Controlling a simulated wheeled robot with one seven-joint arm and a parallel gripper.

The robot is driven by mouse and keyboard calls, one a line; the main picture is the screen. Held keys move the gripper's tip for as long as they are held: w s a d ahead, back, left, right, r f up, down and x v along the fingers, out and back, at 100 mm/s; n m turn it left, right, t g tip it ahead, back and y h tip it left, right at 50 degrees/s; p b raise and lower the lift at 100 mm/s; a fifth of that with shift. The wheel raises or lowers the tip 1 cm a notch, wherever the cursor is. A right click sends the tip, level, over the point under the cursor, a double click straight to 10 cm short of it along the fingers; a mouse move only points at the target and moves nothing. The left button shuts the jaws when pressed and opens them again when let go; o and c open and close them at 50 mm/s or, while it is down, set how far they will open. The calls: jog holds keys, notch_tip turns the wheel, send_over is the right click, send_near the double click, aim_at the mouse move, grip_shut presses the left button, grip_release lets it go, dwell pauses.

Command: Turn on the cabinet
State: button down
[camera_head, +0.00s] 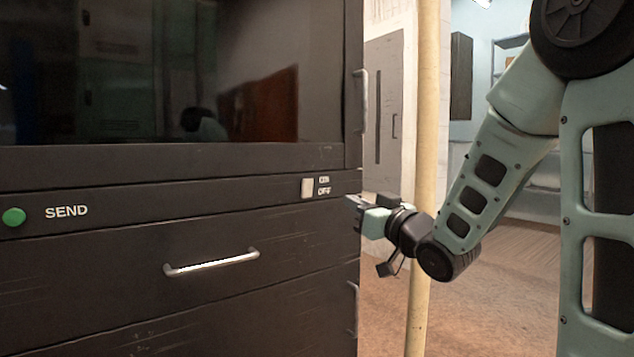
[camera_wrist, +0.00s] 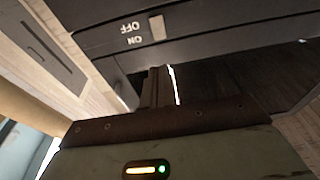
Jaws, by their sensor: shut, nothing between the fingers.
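The dark cabinet (camera_head: 250,230) fills the left of the head view. On its front strip sits a small pale switch (camera_head: 307,187) with ON and OFF lettering on its right. The switch also shows in the wrist view (camera_wrist: 157,27), upside down, with the OFF and ON labels to its left. I cannot tell which way it is set. My gripper (camera_head: 352,203) is shut and empty near the cabinet's right edge, right of and a little below the switch. In the wrist view its closed fingers (camera_wrist: 157,74) point toward the switch with a gap between.
A green button (camera_head: 14,217) marked SEND is at the strip's left. A drawer handle (camera_head: 212,262) juts out below, and a vertical handle (camera_head: 361,101) stands at the cabinet's right edge. A yellowish pole (camera_head: 427,100) rises behind my gripper. Floor (camera_head: 385,310) shows at right.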

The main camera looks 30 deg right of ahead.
aim_at(309, 179)
jog(key=w+r+p, duration=0.1)
jog(key=w+p, duration=0.8)
jog(key=w+r+p, duration=0.1)
jog(key=w+p, duration=0.3)
jog(key=shift+w+a+r+p, duration=0.15)
jog(key=shift+a+r+p, duration=0.1)
jog(key=shift+r+p, duration=0.05)
dwell(0.4)
jog(key=shift+w+r+g+p, duration=0.3)
jog(key=shift+r+p, duration=0.2)
jog(key=shift+p, duration=0.4)
jog(key=shift+f, duration=0.35)
